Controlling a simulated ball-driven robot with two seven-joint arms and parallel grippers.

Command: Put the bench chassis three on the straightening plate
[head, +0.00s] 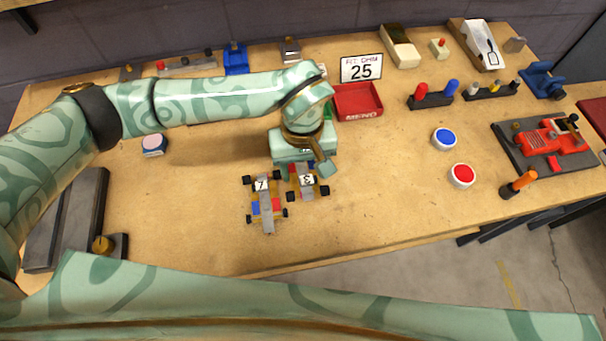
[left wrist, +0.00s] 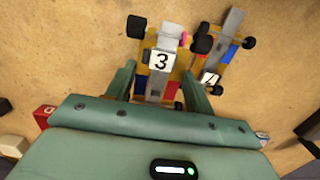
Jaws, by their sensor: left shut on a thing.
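Bench chassis three (head: 307,181) is a small yellow cart with dark wheels and a white label "3". My left gripper (head: 318,165) is over it, with its palm and one finger hiding part of it. In the left wrist view, chassis three (left wrist: 158,82) sits between the two green fingers (left wrist: 160,90), and the gripper is shut on it. I cannot tell whether its wheels touch the bench. A dark flat plate (head: 72,215) lies at the left; I cannot tell whether it is the straightening plate. My right gripper is not in view.
Chassis seven (head: 267,215) stands close beside chassis three on the left. A dark board (head: 508,135) at the right bears a red model. A red tray (head: 357,101) and a "25" sign stand behind. The bench between the dark plate and chassis seven is clear.

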